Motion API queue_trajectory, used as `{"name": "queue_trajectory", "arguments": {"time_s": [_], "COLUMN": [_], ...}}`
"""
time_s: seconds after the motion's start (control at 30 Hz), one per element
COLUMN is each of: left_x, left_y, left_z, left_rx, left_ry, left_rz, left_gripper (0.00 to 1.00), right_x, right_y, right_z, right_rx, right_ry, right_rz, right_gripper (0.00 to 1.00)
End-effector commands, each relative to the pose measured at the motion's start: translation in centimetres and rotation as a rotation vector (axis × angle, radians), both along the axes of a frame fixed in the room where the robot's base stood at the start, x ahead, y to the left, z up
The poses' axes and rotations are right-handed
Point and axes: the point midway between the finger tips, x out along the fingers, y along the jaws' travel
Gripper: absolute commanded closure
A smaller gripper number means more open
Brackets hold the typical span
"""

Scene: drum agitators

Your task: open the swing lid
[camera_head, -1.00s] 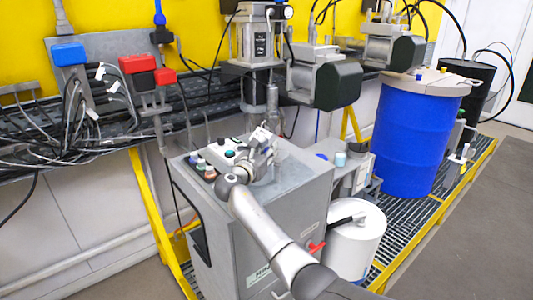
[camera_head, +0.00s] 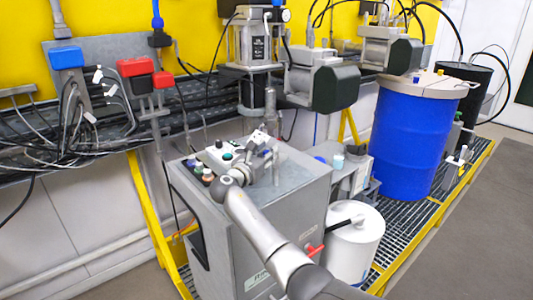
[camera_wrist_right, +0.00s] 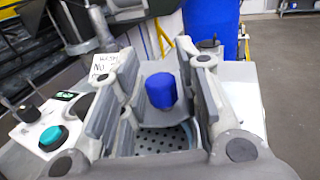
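My right gripper (camera_head: 265,145) is over the top of the grey cabinet (camera_head: 302,215). In the right wrist view the gripper (camera_wrist_right: 160,75) is open, its fingers apart. A blue knob-like cylinder (camera_wrist_right: 161,90) appears between the fingers, with gaps on both sides. It stands on a grey plate (camera_wrist_right: 163,115), with a perforated surface (camera_wrist_right: 172,140) below. I cannot tell whether this plate is the swing lid, nor whether it is raised. The arm and gripper hide part of the cabinet top in the head view. My left gripper is not in view.
A control box (camera_head: 218,158) with a teal button (camera_wrist_right: 50,136) is beside the gripper. A vertical metal shaft (camera_head: 271,103) rises behind it. A blue drum (camera_head: 410,145) and white drum (camera_head: 354,245) stand to the right. Open floor (camera_head: 490,195) is at the far right.

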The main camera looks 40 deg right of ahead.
Motion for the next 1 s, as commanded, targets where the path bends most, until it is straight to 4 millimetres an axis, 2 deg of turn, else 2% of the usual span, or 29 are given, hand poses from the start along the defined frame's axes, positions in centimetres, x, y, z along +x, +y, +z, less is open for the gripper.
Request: {"name": "queue_trajectory", "arguments": {"time_s": [0.17,0.43,0.6,0.8,1.0], "left_x": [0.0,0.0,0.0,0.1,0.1], "left_y": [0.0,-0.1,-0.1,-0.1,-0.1], "left_z": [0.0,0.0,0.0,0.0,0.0], "left_rx": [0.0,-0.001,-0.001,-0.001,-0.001], "left_ry": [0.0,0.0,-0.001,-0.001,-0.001], "left_rz": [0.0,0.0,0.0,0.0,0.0], "left_gripper": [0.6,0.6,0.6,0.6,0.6], "right_x": [-0.7,-3.3,-4.6,-5.4,-5.4], "right_y": [1.6,6.7,9.2,10.5,10.7], "right_z": [-0.1,-0.1,-0.1,-0.1,-0.1], "right_rx": [0.0,0.002,0.003,0.001,0.001], "right_ry": [0.0,0.0,0.001,0.002,0.002], "right_rz": [0.003,0.004,0.002,0.0,0.0], "right_gripper": [0.69,0.69,0.69,0.69,0.69]}}
